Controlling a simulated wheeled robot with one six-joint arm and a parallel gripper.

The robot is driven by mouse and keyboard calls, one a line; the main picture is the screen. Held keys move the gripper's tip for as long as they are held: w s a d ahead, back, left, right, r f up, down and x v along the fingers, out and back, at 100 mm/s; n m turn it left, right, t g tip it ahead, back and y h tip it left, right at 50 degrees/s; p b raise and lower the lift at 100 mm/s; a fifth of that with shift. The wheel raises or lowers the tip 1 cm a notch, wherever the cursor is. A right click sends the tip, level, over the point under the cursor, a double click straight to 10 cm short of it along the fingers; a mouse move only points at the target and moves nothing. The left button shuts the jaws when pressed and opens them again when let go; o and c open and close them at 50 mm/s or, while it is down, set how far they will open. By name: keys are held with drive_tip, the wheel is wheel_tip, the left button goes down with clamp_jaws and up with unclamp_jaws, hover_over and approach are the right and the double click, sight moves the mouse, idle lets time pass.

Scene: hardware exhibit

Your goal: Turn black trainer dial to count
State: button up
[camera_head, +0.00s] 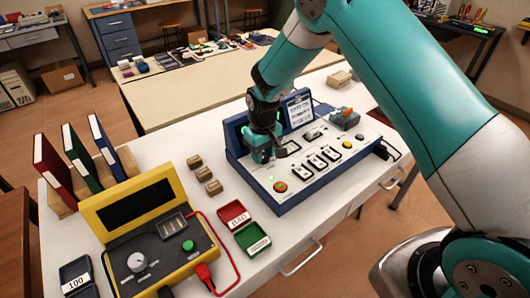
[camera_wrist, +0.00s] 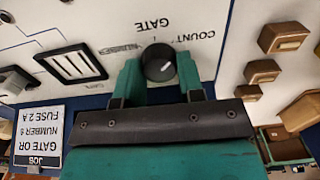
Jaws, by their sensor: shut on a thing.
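The black dial (camera_wrist: 158,62) is a round knob on the white panel of the blue-edged trainer (camera_head: 316,181). A short pale mark shows on its face; its exact direction is hard to tell. In the wrist view the labels GATE (camera_wrist: 152,23) and COUNT (camera_wrist: 194,37) appear upside down by the dial, with a third, blurred label at its left. My gripper (camera_wrist: 159,75) is shut on the dial, one green finger on each side. In the head view my gripper (camera_head: 262,154) is down at the trainer's left part and hides the dial.
The trainer also carries switches (camera_head: 322,157), a red button (camera_head: 280,186) and a job card (camera_head: 299,108). Small brown blocks (camera_head: 204,173), red and green trays (camera_head: 252,238) and a yellow meter case (camera_head: 150,235) stand to the left. Bare white table lies between them.

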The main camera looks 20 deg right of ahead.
drive_tip(key=shift+d, duration=0.15)
drive_tip(key=o, duration=0.8)
drive_tip(key=shift+o, duration=0.6)
wheel_tip(320, 180, up, 17)
drive_tip(key=b, duration=0.2)
drive_tip(key=shift+r, duration=0.2)
